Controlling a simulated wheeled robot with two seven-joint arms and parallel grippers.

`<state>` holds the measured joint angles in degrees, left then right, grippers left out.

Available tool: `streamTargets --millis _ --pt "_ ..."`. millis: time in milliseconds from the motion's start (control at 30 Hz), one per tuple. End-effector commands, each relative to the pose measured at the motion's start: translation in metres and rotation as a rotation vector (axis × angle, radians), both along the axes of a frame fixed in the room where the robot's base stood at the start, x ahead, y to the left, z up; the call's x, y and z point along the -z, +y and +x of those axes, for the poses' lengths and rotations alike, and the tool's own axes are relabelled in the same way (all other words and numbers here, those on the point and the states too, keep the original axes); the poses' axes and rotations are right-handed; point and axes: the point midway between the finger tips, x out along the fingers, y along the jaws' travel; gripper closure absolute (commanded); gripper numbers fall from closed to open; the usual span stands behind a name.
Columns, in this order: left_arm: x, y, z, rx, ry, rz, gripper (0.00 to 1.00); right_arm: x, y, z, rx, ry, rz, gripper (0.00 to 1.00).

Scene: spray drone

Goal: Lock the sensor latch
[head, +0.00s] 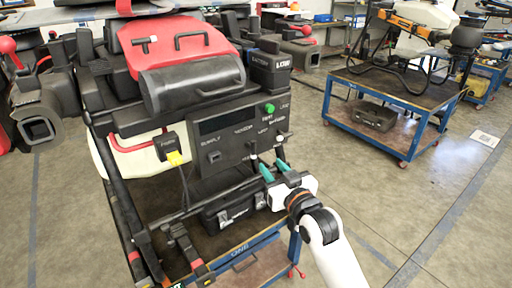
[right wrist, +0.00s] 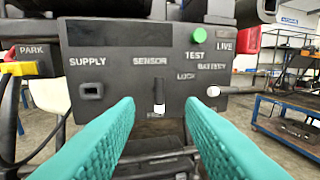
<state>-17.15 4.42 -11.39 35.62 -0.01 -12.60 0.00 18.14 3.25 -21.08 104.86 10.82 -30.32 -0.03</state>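The sensor latch is a small dark lever with a pale tip on the black panel, under the word SENSOR in the right wrist view (right wrist: 158,98). It hangs downward there. A word LOCK is printed to its upper right. In the head view the latch (head: 252,151) shows small, just above my right gripper (head: 269,168). The right gripper's teal fingers are apart, with nothing between them. In the right wrist view the fingertips (right wrist: 160,108) lie left and right of the latch in the picture; I see no contact. My left gripper is not in view.
The panel (head: 225,125) also bears a green TEST button (right wrist: 199,35), a SUPPLY socket (right wrist: 91,90) and a BATTERY lever (right wrist: 213,91) sticking out right. A yellow plug (head: 175,158) sits at PARK, left. A black case (head: 232,210) lies below.

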Motion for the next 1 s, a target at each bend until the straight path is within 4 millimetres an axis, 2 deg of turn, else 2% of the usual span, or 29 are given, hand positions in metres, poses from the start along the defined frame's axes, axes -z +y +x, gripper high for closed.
streamTargets --millis 133,300,500,700,1000 --pt "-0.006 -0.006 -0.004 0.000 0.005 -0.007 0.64 -0.003 0.012 0.026 0.000 0.000 0.001 0.64" --pt "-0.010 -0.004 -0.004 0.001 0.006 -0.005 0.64 -0.002 0.027 0.057 0.000 0.001 0.002 0.64" --pt "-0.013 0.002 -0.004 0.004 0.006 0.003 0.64 -0.001 0.039 0.083 0.000 0.000 0.001 0.64" --pt "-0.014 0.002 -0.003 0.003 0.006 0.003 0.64 0.000 0.044 0.095 0.001 0.000 0.000 0.64" --pt "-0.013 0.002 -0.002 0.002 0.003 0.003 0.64 0.000 0.045 0.096 0.001 0.000 0.001 0.64"
